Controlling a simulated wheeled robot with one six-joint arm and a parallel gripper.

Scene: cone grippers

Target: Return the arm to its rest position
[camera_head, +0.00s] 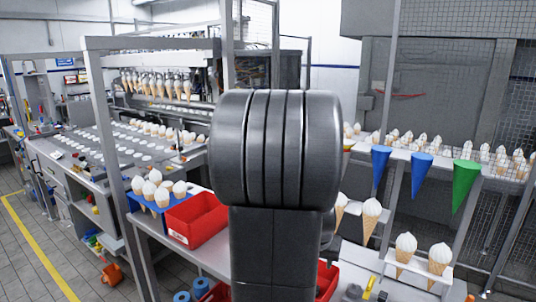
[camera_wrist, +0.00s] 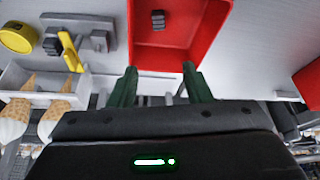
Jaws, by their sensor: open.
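My arm (camera_head: 275,150) stands upright in the middle of the head view and hides my gripper there. In the wrist view my gripper (camera_wrist: 160,80) shows two dark green fingers set well apart, with nothing between them. Beyond the fingertips is a red bin (camera_wrist: 215,20) with a small dark grey piece (camera_wrist: 158,20) in it. A red bin (camera_head: 328,280) also shows partly behind my arm in the head view.
Ice cream cones stand in a white holder (camera_head: 420,266) right of my arm; several cones fill a blue rack (camera_head: 134,203) at left beside another red bin (camera_head: 196,220). Blue and green cones (camera_head: 465,182) hang at right. A yellow tape roll (camera_wrist: 18,37) lies on the table.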

